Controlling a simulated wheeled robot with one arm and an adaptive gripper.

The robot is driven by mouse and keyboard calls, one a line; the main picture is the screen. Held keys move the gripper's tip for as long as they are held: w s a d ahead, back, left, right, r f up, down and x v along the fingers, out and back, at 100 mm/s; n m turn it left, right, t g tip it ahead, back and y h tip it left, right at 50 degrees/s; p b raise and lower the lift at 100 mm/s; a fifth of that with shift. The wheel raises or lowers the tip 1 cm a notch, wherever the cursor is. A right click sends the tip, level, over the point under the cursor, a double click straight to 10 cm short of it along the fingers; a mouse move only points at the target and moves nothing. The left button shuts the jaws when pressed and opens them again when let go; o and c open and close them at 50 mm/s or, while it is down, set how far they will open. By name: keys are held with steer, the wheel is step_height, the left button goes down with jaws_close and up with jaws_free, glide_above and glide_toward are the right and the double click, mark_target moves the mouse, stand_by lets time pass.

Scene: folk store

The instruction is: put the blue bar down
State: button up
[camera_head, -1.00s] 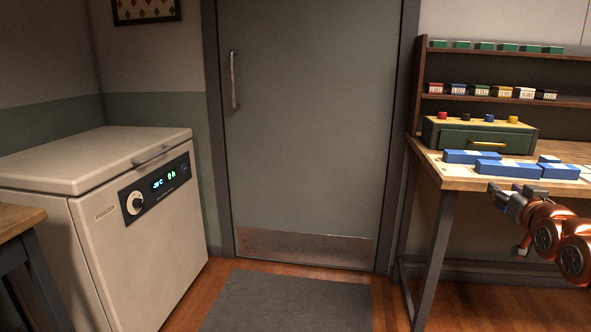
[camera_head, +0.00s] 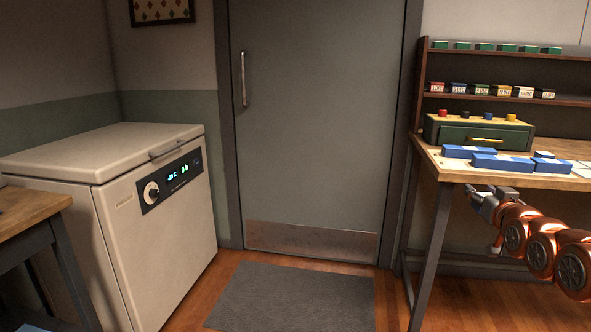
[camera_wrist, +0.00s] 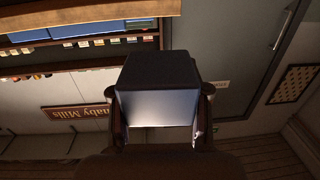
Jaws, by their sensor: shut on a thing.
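In the wrist view the held bar (camera_wrist: 158,78) is a dark block with a paler blue-grey face, between the two fingers of my gripper (camera_wrist: 157,112). My gripper is in front of the workbench (camera_head: 480,178), at or below the height of its top, and looks clear of it.
A green drawer box (camera_head: 480,134) with coloured knobs stands on the bench, under shelves (camera_head: 500,97) of small boxes. A white freezer (camera_head: 160,210) stands left. A wooden table (camera_head: 30,210) edges in at lower left. A grey mat (camera_head: 295,297) lies before the closed door (camera_head: 310,130).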

steer(key=w+a+f+n+y, duration=0.1)
steer(key=w+a+f, duration=0.35)
steer(key=a, duration=0.55)
steer(key=w+a+f+n+y, duration=0.1)
steer(key=w+a+f+y, duration=0.15)
steer(key=w+a, duration=0.6)
steer(key=w+a+f+n+y, duration=0.15)
steer(key=a+f, duration=0.35)
steer(key=a, duration=0.8)
step_height(320, 180, up, 33)
steer(key=h+p, duration=0.1)
steer(key=p, duration=3.1)
steer(key=shift+w+m+p, duration=0.25)
steer(key=shift+m+p, duration=0.15)
steer(key=shift+m, duration=0.05)
steer(key=shift+d+f, duration=0.1)
